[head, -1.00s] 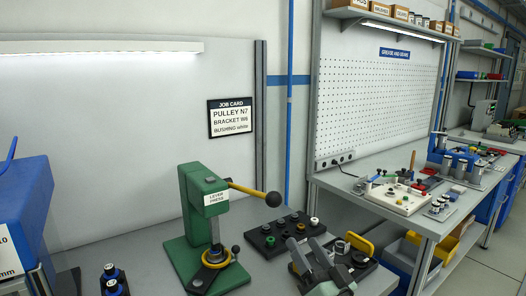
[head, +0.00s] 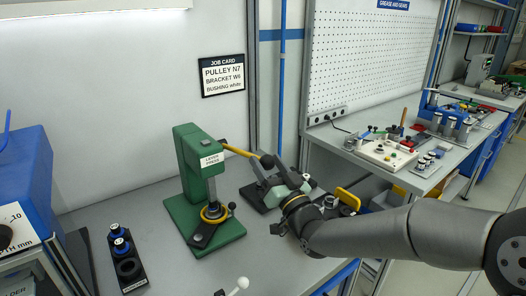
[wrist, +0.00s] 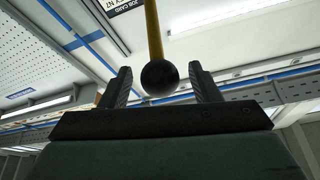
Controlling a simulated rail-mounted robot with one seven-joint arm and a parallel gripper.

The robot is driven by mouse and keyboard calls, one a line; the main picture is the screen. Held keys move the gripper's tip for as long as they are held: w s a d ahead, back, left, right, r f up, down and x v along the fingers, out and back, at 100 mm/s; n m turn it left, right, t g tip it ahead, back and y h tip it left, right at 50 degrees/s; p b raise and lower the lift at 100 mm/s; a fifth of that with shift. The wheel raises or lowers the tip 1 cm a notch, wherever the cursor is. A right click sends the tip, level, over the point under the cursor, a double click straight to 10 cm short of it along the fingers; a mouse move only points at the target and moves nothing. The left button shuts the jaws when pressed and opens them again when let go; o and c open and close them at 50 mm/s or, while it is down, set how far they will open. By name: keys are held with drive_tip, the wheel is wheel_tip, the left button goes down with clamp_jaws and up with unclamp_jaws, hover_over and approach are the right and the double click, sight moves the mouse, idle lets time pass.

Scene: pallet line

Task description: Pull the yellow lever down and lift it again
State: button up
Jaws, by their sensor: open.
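The green lever press (head: 188,165) stands on the bench in the head view. Its yellow lever (head: 238,150) sticks out to the right and ends in a black ball knob (head: 267,161). My gripper (head: 262,180) is beside the knob, on its right and lower side. In the wrist view the yellow lever (wrist: 153,30) comes from above, and its knob (wrist: 159,78) shows between the two open fingers of my gripper (wrist: 160,88). Contact between knob and fingers cannot be told. A yellow ring (head: 213,213) lies at the press base.
A black block with blue-topped parts (head: 127,262) stands left of the press. A blue machine (head: 28,180) is at the far left. My arm covers part of the dark tray behind it. A white-knobbed handle (head: 241,283) is at the front. The bench between is clear.

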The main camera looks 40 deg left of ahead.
drive_tip(key=shift+x, duration=1.6)
drive_tip(key=shift+c, duration=0.4)
